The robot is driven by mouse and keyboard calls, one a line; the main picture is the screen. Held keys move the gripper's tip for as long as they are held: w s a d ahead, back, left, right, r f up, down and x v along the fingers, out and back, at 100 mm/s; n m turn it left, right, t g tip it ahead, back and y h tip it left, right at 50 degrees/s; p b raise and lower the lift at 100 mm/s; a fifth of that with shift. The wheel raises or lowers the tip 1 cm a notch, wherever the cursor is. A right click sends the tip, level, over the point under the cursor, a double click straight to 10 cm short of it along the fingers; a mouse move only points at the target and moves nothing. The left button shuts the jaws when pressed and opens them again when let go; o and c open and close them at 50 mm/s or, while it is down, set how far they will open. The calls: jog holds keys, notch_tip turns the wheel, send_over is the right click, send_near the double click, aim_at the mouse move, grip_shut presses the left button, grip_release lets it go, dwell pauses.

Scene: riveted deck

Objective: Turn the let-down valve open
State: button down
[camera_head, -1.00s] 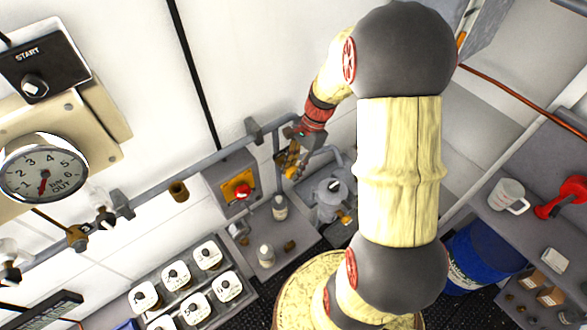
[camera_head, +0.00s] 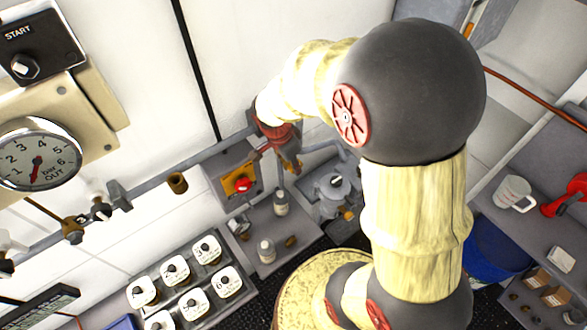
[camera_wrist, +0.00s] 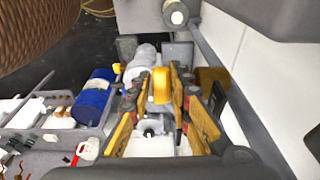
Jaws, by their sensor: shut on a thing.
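In the wrist view my gripper (camera_wrist: 162,98) is shut, with its orange and dark fingers on either side of an upright yellow-orange handle (camera_wrist: 161,84). I take this handle for that of the let-down valve; its body and how far it is turned are hidden by the fingers. In the head view my gripper (camera_head: 287,160) is by the grey wall pipe, below my red-banded wrist, and the handle cannot be told apart there. A round OUT pressure gauge (camera_head: 37,158) is at the left, its red needle pointing downward.
A yellow panel with a red button (camera_head: 242,184) is left of my gripper. Small bottles (camera_head: 281,202), a grey pump-like unit (camera_head: 332,187) and several white numbered containers (camera_head: 202,250) stand below. A blue drum (camera_head: 495,245), white mug (camera_head: 512,192) and red item (camera_head: 573,195) are at the right.

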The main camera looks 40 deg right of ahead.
jog(key=b, duration=0.1)
jog(key=h+b, duration=0.1)
jog(key=b, duration=0.1)
jog(key=shift+a+f, duration=0.15)
jog(key=shift+f, duration=0.15)
jog(key=shift+r+h+b, duration=0.2)
jog(key=shift+h+b, duration=0.3)
jog(key=shift+b, duration=0.3)
jog(key=c, duration=1.9)
grip_release()
jog(key=v, duration=1.2)
